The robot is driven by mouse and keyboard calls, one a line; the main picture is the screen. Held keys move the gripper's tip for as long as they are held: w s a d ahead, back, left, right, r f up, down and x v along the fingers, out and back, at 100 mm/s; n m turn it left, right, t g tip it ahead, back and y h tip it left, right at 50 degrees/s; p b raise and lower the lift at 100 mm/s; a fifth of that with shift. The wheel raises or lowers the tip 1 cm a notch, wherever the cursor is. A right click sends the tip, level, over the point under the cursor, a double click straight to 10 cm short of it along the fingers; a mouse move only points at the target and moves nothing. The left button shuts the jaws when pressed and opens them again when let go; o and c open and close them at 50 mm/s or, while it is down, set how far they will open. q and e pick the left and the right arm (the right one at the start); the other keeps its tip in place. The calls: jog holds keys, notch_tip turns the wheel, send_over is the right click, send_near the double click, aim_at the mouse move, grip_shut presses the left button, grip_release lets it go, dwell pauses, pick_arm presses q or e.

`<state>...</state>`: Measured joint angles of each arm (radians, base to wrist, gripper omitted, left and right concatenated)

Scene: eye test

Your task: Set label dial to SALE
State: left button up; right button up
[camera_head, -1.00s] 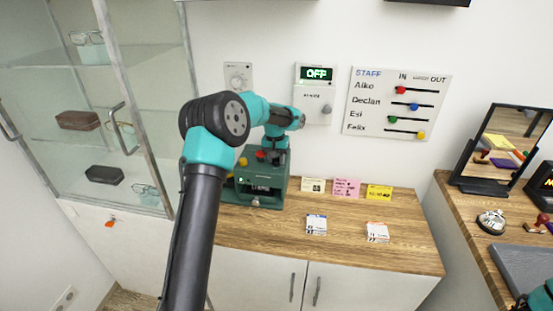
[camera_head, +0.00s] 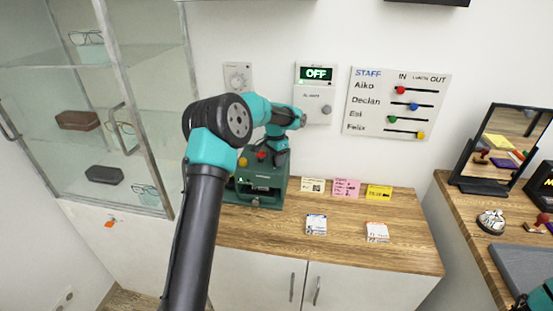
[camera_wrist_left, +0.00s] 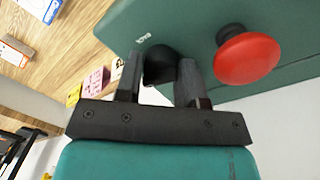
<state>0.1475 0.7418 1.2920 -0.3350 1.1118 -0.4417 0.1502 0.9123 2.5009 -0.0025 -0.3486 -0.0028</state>
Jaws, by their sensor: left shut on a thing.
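The green label machine (camera_head: 262,194) stands on the wooden counter against the wall, partly behind my left arm. A red mushroom button (camera_wrist_left: 247,55) and a yellow knob (camera_head: 243,162) are on it. My left gripper (camera_wrist_left: 160,72) is shut on a small dark round knob (camera_wrist_left: 159,62) on the machine's green face, beside the red button. I take this knob to be the label dial. Its marking and setting cannot be read; small white lettering beside it is too blurred. In the head view my left gripper (camera_head: 277,157) is at the machine's upper right. My right gripper is not in view.
Cream, pink and yellow cards (camera_head: 345,188) stand right of the machine. Two small boxes (camera_head: 316,225) lie on the clear counter front. A wall panel (camera_head: 316,92) reads OFF. A glass cabinet (camera_head: 100,110) is left; a mirror (camera_head: 502,145) stands right.

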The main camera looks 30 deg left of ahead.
pick_arm(q)
jog(key=shift+r+m, duration=0.1)
jog(key=shift+m, duration=1.6)
jog(key=o, duration=0.6)
jog(key=r, duration=1.7)
jog(key=shift+w+a+r, duration=0.15)
jog(key=shift+w+a, duration=0.2)
